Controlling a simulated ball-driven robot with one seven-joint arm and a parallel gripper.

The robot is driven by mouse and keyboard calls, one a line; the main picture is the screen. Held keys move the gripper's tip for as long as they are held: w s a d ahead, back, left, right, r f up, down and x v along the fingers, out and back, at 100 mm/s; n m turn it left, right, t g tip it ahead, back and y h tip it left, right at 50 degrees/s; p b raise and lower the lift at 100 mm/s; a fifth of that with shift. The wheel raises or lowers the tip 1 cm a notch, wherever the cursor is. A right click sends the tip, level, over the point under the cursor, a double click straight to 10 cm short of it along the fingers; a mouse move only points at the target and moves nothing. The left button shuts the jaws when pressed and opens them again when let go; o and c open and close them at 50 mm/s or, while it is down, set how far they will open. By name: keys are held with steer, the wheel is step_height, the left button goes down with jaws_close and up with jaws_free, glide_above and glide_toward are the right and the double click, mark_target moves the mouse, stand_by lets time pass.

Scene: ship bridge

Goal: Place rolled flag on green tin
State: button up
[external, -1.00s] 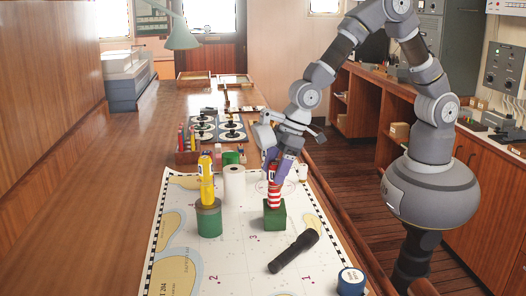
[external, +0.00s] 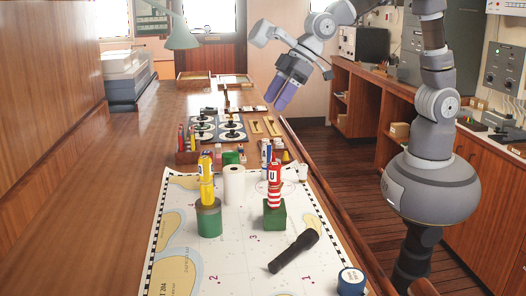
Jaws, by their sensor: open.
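A red-and-white rolled flag (external: 274,187) with a "U" label stands upright on a green square-sided tin (external: 274,217). A yellow rolled flag (external: 206,178) stands upright on a round green tin (external: 210,222) with a brownish top, to the left. A blue-and-white rolled item (external: 266,153), perhaps another flag, stands farther back, partly hidden. My gripper (external: 283,96) is raised well above and behind the red-and-white flag, apart from it. Its purple fingers are open with nothing between them.
A black flashlight (external: 294,251) and a blue round tape or tin (external: 351,281) lie on the chart (external: 230,265) in front. A white roll (external: 234,185) stands between the flags. Behind are a pen box (external: 187,157) and dividers. The wooden table is clear at left.

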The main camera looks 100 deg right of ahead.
steer(key=d+r+t, duration=0.3)
steer(key=r+t, duration=0.1)
steer(key=r, duration=1.6)
steer(key=s+d+r+t, duration=0.1)
steer(key=s+r, duration=0.2)
steer(key=r, duration=0.4)
steer(key=s+d+r+m+t, duration=0.1)
steer(key=s+r+t, duration=0.1)
steer(key=s+r, duration=0.2)
steer(key=s+d+r+m+t+h, duration=0.1)
steer(key=s+d+r, duration=0.1)
steer(key=r, duration=0.9)
steer(key=shift+s+t, duration=0.4)
steer(key=shift+s, duration=0.5)
